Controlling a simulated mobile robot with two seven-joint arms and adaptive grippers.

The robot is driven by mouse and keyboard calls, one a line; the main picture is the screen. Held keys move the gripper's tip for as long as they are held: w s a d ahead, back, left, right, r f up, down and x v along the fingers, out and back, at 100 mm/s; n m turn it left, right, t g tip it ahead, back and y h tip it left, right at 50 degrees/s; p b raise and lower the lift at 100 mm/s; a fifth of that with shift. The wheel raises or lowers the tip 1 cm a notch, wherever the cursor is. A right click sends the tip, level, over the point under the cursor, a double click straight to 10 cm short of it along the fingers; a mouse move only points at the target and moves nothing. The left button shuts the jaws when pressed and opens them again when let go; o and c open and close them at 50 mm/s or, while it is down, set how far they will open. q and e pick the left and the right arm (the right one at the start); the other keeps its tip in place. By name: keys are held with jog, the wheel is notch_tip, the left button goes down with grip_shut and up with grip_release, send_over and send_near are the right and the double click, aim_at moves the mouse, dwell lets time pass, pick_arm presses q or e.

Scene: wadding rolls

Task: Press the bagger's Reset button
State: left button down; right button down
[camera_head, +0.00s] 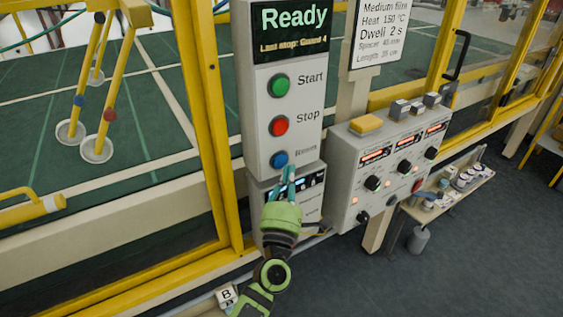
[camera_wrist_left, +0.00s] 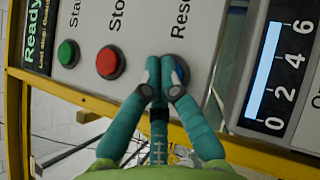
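The blue Reset button (camera_head: 279,159) is the lowest of three on the grey control panel (camera_head: 258,112), below the green Start button (camera_head: 279,86) and the red Stop button (camera_head: 279,126). My left gripper (camera_head: 288,176) has its teal fingers pointing up at the panel just below the Reset button. In the left wrist view the fingertips (camera_wrist_left: 162,76) are together, with nothing between them, and partly cover the Reset button (camera_wrist_left: 181,73). I cannot tell whether they touch it. The panel screen (camera_head: 291,30) reads "Ready". My right gripper is not in view.
A second grey box (camera_head: 345,168) with knobs and red displays stands to the right. Yellow guard frames (camera_head: 208,120) and glass flank the panel. A low bench (camera_head: 447,195) with small items and a grey bin (camera_head: 418,240) are at the right. The floor at lower right is clear.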

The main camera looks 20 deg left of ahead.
pick_arm(q)
jog(key=s+d, duration=0.1)
jog(key=d, duration=0.1)
jog(key=s+d, duration=0.1)
jog(key=s, duration=0.1)
jog(key=shift+d, duration=0.35)
jog(key=shift+w, duration=0.1)
dwell(0.4)
